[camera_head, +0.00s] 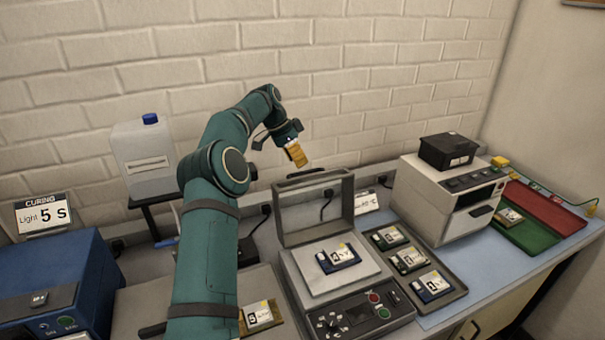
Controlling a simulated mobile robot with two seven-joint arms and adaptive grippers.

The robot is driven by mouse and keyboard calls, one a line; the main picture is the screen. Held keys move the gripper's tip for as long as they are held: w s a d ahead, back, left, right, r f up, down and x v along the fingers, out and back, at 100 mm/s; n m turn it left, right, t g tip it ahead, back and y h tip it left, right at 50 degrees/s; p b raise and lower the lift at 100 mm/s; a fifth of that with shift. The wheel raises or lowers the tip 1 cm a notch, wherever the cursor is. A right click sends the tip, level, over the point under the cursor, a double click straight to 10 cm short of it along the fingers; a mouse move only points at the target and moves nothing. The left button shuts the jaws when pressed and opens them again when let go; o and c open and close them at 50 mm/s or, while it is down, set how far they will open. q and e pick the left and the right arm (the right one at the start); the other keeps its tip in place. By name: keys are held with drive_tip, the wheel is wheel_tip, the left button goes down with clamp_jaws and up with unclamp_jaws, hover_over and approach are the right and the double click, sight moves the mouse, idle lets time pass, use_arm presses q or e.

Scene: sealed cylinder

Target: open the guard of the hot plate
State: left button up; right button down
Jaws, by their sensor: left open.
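The hot plate (313,284) stands in the middle of the bench, with a dark control panel (350,316) at its front. A labelled module (338,257) lies on its pale top. The guard (283,222), a grey frame with a handle along its top edge, stands raised at the back of the plate, so the top is uncovered. My left gripper (297,154), with yellow-tan fingers, is open just above the guard's top edge and appears apart from it. My right gripper is not in view.
A dark tray (455,288) with several modules is right of the hot plate. Beyond it stand a white machine (420,205) and green and red trays (552,210). A blue box (85,285) and a jug (143,160) are left. A brick wall is close behind.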

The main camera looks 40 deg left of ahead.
use_arm(q)
drive_tip(key=shift+x, duration=2.1)
clamp_jaws()
